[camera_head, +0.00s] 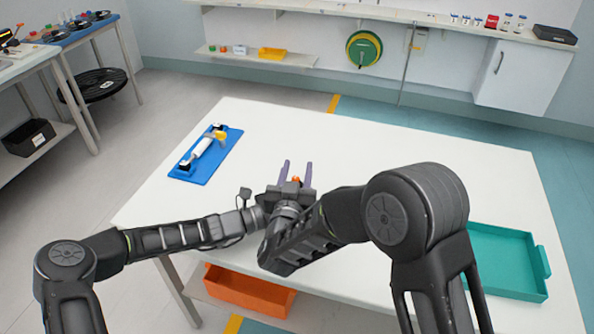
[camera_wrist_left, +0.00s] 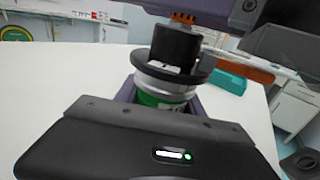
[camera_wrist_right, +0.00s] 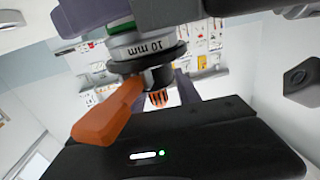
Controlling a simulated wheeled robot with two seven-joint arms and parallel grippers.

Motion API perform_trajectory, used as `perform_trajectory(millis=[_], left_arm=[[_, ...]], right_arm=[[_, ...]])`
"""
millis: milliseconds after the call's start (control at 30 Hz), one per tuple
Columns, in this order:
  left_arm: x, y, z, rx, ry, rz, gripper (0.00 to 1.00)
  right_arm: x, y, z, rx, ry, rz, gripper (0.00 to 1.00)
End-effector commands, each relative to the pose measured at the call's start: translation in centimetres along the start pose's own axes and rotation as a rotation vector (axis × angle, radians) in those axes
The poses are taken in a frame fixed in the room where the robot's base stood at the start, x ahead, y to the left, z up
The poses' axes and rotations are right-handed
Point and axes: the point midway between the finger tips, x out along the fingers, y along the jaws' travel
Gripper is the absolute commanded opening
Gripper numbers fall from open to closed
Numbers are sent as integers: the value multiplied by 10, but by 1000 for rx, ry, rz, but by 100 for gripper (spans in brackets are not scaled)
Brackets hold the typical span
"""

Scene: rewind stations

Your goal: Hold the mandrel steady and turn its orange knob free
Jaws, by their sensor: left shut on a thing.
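The mandrel (camera_wrist_left: 160,98) has a green band, a silver collar and a black flange and hub. In the right wrist view its collar (camera_wrist_right: 143,47) carries an upside-down "10 mm" mark. My left gripper (camera_wrist_left: 160,106) is shut on the green part, one purple finger on each side. The orange knob (camera_wrist_right: 158,98) is ribbed, with a broad orange wing (camera_wrist_right: 108,112) out to the left; a bit of orange knob shows in the head view (camera_head: 296,180). My right gripper (camera_head: 296,170) is open, its purple fingers spaced apart on both sides of the knob. My arms hide most of the mandrel in the head view.
A blue tray (camera_head: 226,147) with a white roller lies on the white table (camera_head: 350,140) at the left. A teal tray (camera_head: 545,262) is at the right edge. An orange bin (camera_head: 245,290) is below the table. The tabletop beyond my grippers is clear.

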Motion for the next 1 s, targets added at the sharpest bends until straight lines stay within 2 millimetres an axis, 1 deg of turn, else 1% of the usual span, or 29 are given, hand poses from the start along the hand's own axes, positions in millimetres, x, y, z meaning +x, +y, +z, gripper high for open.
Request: perform_trajectory(millis=[167,267,533,700,800,900,1000], left_arm=[[-1,1,0,1,1,3,0],[-1,2,0,1,1,3,0],[-1,2,0,1,1,4,0],[-1,2,0,1,1,4,0],[-1,2,0,1,1,4,0],[-1,2,0,1,1,3,0],[-1,2,0,1,1,3,0]], right_arm=[[-4,0,0,0,1,-1,39],[-13,-1,-1,0,1,-1,39],[-52,-2,-2,-3,3,-6,39],[-84,-3,-1,-2,2,-7,39],[-99,-2,-1,-2,2,-5,39],[-111,-1,0,-2,1,-4,39],[-118,0,0,0,1,-2,39]])
